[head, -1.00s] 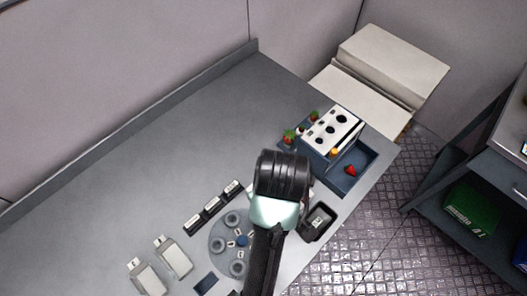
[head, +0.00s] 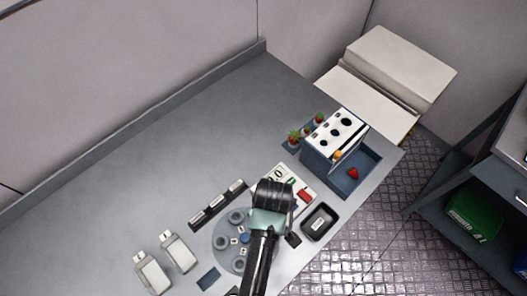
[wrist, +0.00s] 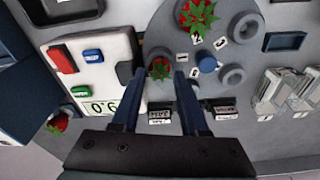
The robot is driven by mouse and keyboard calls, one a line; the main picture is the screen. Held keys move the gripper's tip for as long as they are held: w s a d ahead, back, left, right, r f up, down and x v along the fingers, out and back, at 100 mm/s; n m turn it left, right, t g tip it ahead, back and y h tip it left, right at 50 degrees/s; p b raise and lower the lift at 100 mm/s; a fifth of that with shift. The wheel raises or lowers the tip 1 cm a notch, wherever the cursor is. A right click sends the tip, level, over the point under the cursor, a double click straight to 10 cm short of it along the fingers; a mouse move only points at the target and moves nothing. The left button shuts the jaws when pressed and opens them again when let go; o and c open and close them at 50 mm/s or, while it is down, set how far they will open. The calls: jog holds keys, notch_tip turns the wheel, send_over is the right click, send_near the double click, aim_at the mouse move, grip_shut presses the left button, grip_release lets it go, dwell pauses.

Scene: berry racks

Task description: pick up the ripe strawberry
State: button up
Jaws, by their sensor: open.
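In the wrist view my gripper (wrist: 159,78) is open, with its two blue fingers apart. A red strawberry with green leaves (wrist: 160,69) shows between and just beyond the fingertips, by the edge of a round grey turntable (wrist: 172,38). Another red strawberry (wrist: 197,16) sits in a ring holder on the turntable. A third (wrist: 58,122) shows at the left. In the head view my wrist hides the fingers and part of the turntable (head: 220,238). Berries stand by the white-topped rack (head: 335,131), and a red one (head: 353,174) lies in the blue tray (head: 367,160).
A white scale (wrist: 95,60) with red, blue and green buttons lies left of my fingers. A black tray (head: 320,222) stands near the bench's front edge. Small black boxes (head: 218,205) line the turntable's far side. Two clear containers (head: 165,262) stand at the left. The back bench is clear.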

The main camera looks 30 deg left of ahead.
jog(key=shift+w+a+f, duration=0.1)
jog(key=shift+f, duration=0.8)
jog(key=shift+c, duration=1.4)
